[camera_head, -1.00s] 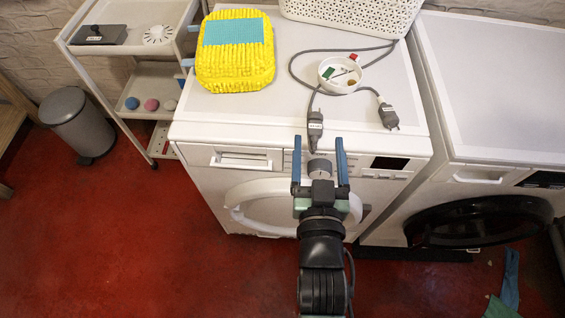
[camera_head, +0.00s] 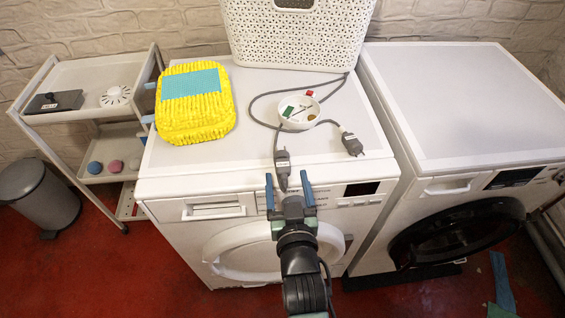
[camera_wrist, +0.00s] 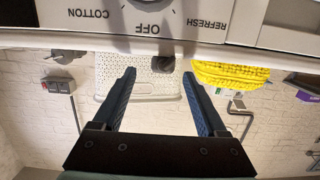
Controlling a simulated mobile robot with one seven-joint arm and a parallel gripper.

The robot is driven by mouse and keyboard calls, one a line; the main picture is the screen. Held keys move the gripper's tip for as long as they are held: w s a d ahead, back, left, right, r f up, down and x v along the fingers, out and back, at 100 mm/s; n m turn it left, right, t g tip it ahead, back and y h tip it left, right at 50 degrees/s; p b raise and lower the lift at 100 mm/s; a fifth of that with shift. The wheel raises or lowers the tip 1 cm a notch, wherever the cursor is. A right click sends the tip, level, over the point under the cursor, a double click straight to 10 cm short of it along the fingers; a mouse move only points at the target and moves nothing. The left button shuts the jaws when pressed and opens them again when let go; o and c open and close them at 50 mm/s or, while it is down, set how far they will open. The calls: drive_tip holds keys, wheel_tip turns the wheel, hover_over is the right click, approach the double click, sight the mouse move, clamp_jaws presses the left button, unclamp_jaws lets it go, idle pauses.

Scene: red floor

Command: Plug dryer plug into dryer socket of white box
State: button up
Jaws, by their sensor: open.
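Two dark grey plugs with pale labels lie on the left washing machine's top. One plug (camera_head: 283,160) lies at the front edge, prongs toward me; the other plug (camera_head: 352,144) lies to its right. I cannot read which is the dryer plug. In the upside-down wrist view they show as the front plug (camera_wrist: 163,64) and the right plug (camera_wrist: 68,56). My gripper (camera_head: 287,181) is open and empty at the machine's front edge, just short of the front plug.
A white bowl (camera_head: 285,119) of small items sits among the cables. A yellow item (camera_head: 194,120) and a white basket (camera_head: 296,40) stand around it. A second machine (camera_head: 450,100) with a bare top is at right. A trolley (camera_head: 95,125) and bin (camera_head: 40,200) are at left.

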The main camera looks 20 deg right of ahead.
sight(284, 174)
drive_tip(key=shift+f+x, duration=0.1)
drive_tip(key=shift+x, duration=0.85)
drive_tip(key=shift+f+x, duration=0.15)
drive_tip(key=shift+x, duration=0.85)
drive_tip(key=shift+a, duration=0.15)
drive_tip(key=shift+c, duration=0.2)
clamp_jaws()
